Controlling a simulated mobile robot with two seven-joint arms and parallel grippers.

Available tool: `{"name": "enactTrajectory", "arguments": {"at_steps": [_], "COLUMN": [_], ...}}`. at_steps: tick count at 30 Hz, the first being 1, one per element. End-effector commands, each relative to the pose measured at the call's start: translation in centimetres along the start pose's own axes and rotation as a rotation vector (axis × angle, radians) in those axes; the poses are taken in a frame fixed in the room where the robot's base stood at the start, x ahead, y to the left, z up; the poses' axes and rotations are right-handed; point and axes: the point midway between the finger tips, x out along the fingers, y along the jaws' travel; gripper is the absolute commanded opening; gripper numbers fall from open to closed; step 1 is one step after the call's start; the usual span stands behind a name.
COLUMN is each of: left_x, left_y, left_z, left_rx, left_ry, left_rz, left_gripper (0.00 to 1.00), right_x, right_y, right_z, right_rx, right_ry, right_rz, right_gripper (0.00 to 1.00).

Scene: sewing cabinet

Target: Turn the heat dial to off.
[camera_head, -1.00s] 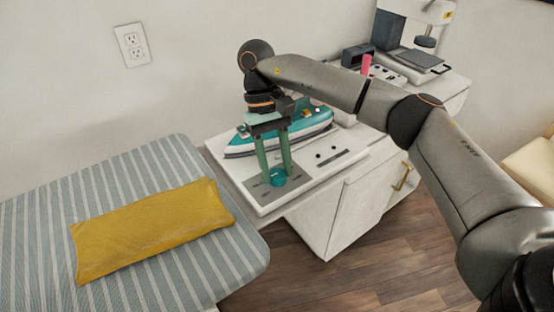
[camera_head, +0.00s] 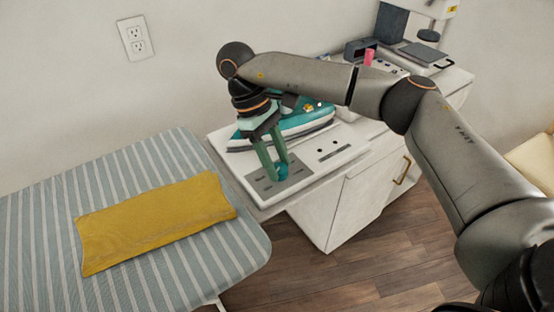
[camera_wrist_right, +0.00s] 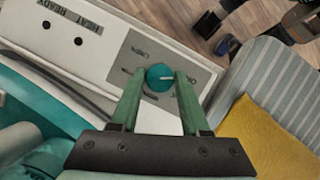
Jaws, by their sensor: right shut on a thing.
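The heat dial is a small round teal knob (camera_wrist_right: 158,84) with a short white mark, set on a grey label plate (camera_wrist_right: 135,48). In the right wrist view the mark points to the right. The plate carries printed words, one reading LINEN; others are too small or covered to read surely. My right gripper (camera_wrist_right: 159,76) has its two green fingers on either side of the knob, shut on it. In the head view the right gripper (camera_head: 275,172) reaches down to the plate, its fingers partly hiding the dial (camera_head: 283,172). My left gripper is not in view.
A teal and white iron (camera_head: 310,121) rests on the white panel behind the gripper. A HEAT READY label (camera_wrist_right: 78,20) and dark round spots are beside the plate. A striped ironing board (camera_head: 150,158) with a folded yellow cloth (camera_head: 155,221) stands to the left.

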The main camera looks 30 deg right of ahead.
Motion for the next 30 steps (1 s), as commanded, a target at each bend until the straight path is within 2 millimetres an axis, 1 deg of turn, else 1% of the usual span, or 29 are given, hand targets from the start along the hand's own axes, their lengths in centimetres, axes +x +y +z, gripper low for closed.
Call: {"name": "enactTrajectory", "arguments": {"at_steps": [11, 12, 18, 20, 26, 30], "left_x": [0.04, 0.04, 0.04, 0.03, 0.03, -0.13], "left_y": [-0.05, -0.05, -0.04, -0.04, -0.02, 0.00], "left_z": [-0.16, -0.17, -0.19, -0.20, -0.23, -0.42], "left_rx": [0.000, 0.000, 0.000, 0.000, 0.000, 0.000], "left_ry": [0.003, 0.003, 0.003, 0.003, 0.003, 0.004], "left_rz": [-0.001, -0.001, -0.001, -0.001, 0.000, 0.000], "left_gripper": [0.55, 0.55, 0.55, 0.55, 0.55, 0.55], "right_x": [0.10, 0.10, 0.07, 0.06, 0.02, -0.79], "right_y": [-0.05, -0.06, -0.05, -0.05, -0.03, -0.03], "right_z": [-0.04, -0.03, -0.02, -0.02, -0.01, 0.01], "right_rx": [-0.009, -0.009, -0.007, -0.007, -0.006, -0.006], "right_ry": [-0.001, -0.001, -0.001, -0.001, 0.000, 0.001], "right_rz": [0.002, 0.002, 0.001, 0.001, 0.001, 0.002], "right_gripper": [0.00, 0.48, 0.70, 0.76, 0.76, 0.76]}}
